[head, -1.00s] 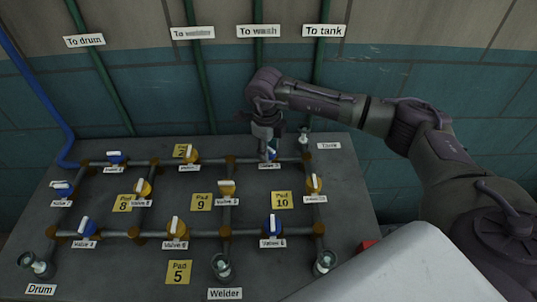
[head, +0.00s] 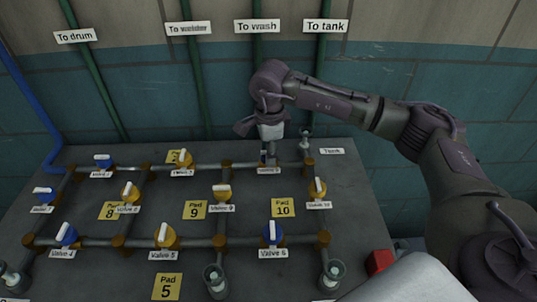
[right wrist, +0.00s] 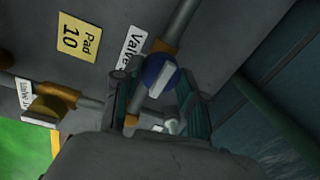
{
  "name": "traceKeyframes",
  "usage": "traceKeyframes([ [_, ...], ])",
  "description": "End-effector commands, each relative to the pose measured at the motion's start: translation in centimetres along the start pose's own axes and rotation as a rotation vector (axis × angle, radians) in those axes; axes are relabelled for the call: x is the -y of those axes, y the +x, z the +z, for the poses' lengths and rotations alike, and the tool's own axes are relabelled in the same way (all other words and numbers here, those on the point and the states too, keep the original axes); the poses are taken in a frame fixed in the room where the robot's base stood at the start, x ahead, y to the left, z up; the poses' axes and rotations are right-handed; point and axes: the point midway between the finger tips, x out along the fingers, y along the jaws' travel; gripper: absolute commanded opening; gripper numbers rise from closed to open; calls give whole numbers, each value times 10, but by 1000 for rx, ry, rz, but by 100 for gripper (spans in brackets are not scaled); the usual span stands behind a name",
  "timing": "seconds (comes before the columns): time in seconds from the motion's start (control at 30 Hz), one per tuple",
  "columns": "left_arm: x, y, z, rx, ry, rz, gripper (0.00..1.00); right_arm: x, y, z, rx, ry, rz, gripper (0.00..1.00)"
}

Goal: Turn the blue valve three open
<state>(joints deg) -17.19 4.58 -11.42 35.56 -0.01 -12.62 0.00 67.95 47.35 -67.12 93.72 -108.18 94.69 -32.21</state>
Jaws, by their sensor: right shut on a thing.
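The blue valve, which I take as valve three, is at the back right of the pipe board, above a small label (head: 268,170) too blurred to read in the head view. My right gripper (head: 267,153) reaches down over it from above and hides most of it. In the right wrist view the blue valve (right wrist: 160,76) with its white handle sits between the fingers of the right gripper (right wrist: 158,108), which is shut on it. The handle looks roughly in line with its pipe. My left gripper is not in view.
Other blue and yellow valves stand close by on the pipes, including valve 6 (head: 273,233) and a yellow valve (head: 317,188) at right. A yellow Pad 10 sign (head: 283,207) lies in front. A red block (head: 379,262) is near the board's right edge. The wall is behind.

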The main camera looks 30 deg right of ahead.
Motion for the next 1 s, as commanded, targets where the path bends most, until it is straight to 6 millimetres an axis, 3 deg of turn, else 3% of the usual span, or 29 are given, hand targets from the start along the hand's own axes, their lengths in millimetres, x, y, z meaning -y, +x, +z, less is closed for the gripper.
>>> traceKeyframes([
  [0.57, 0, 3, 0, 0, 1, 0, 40, 0, -1, 0, 4, -37, -2, 7],
  [0.6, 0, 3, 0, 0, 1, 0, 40, 0, -1, 0, 4, -37, -2, 43],
  [0.73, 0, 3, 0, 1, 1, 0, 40, 0, -1, 0, 4, -36, -2, 65],
  [1.0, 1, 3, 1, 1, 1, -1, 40, 0, 0, 0, 3, -35, -1, 67],
])
